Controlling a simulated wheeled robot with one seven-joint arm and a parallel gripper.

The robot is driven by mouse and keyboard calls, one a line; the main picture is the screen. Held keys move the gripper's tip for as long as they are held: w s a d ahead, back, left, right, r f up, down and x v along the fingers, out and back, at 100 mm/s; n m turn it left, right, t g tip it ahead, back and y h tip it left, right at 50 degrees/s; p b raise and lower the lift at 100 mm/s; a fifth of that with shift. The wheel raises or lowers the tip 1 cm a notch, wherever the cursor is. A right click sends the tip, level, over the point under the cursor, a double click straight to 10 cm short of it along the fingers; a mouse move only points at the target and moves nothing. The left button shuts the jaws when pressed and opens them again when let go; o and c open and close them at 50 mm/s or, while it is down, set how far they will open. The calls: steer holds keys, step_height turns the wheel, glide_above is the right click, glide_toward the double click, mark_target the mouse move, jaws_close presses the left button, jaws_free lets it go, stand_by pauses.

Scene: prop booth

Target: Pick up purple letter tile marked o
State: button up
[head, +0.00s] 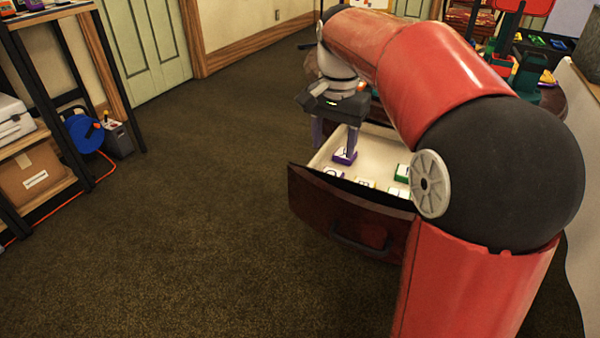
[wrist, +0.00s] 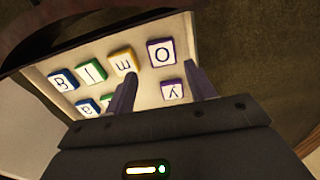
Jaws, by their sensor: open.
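The purple tile marked o (wrist: 162,53) lies face up in an open drawer, close to its front panel. In the head view, the purple-edged tile (head: 333,173) by the front panel appears to be the same one. My gripper (wrist: 162,72) is open above the drawer, pointing down, with nothing held. It also shows in the head view (head: 335,150). In the wrist view the o tile shows just beyond the fingertips, toward the drawer front. A second purple tile marked y (wrist: 171,90) shows between the fingers.
A yellow tile (wrist: 122,60) lies beside the o tile, near one finger. Green (wrist: 91,71) and blue (wrist: 62,80) tiles lie farther left. The dark drawer front (head: 345,212) and pale drawer walls bound the space. Open carpet (head: 190,200) lies left of the drawer.

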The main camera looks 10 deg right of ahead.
mark_target(330, 175)
steer(key=shift+w+a+f, duration=0.2)
steer(key=shift+w+f, duration=0.1)
steer(key=shift+w, duration=0.05)
steer(key=shift+f, duration=0.35)
step_height(330, 175, down, 7)
steer(key=shift+s+d+r+b, duration=0.15)
steer(key=shift+b, duration=0.7)
steer(key=c, duration=0.7)
steer(key=shift+c, duration=0.2)
steer(key=shift+r, duration=0.15)
